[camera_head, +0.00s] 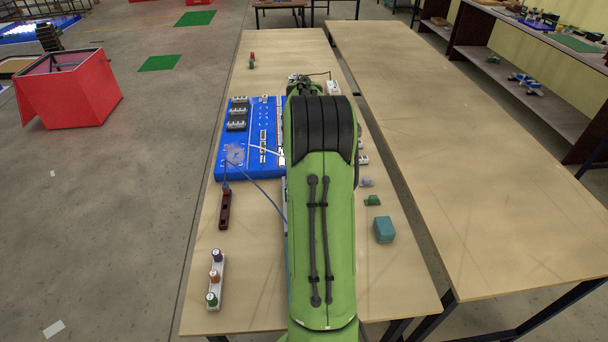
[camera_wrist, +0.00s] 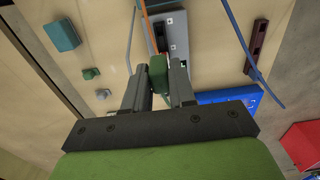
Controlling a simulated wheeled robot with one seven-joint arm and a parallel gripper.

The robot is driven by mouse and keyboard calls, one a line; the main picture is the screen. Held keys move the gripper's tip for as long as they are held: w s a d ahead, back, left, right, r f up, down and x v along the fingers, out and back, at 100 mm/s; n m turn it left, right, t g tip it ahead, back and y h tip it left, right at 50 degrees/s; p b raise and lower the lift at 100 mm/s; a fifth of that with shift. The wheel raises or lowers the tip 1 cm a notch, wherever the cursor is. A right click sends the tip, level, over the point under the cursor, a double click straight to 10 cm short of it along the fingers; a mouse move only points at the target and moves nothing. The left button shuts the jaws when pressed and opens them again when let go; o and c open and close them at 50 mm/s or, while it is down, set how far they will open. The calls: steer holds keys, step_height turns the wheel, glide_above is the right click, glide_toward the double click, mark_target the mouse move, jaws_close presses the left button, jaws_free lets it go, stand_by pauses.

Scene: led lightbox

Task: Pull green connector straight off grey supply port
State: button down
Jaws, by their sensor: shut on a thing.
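In the wrist view, my gripper (camera_wrist: 160,84) is shut on the green connector (camera_wrist: 158,68), which sits between its two grey fingers. An orange cable runs up from near the connector. A grey box (camera_wrist: 179,38), which looks like the supply unit, lies right beside the connector. I cannot tell whether the connector is still seated in a port or is clear of it. In the head view, my green arm hides the gripper, the connector and most of the grey box.
A blue board (camera_head: 232,165) with modules lies left of my arm. A dark red strip (camera_head: 225,210) with a blue cable and a grey strip with colored knobs (camera_head: 215,280) lie nearer. A teal box (camera_head: 384,230) and small green block (camera_head: 373,200) stand right. The second table (camera_head: 470,190) is bare.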

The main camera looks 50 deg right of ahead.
steer(key=shift+r+p, duration=1.55)
steer(key=shift+r, duration=0.4)
steer(key=shift+f, duration=0.1)
steer(key=w+a+f+n, duration=0.2)
steer(key=w+a+f, duration=0.25)
steer(key=a, duration=0.35)
steer(key=w+a+f+n, duration=0.3)
steer(key=a+f, duration=0.2)
steer(key=a, duration=0.3)
steer(key=w+a+f+n, duration=0.2)
steer(key=w+a+f, duration=0.25)
steer(key=a, duration=0.45)
steer(key=s+a+f+n, duration=0.2)
steer(key=a+f, duration=0.2)
steer(key=a, duration=0.5)
steer(key=shift+s+a+f+n, duration=0.25)
steer(key=shift+a+n, duration=0.15)
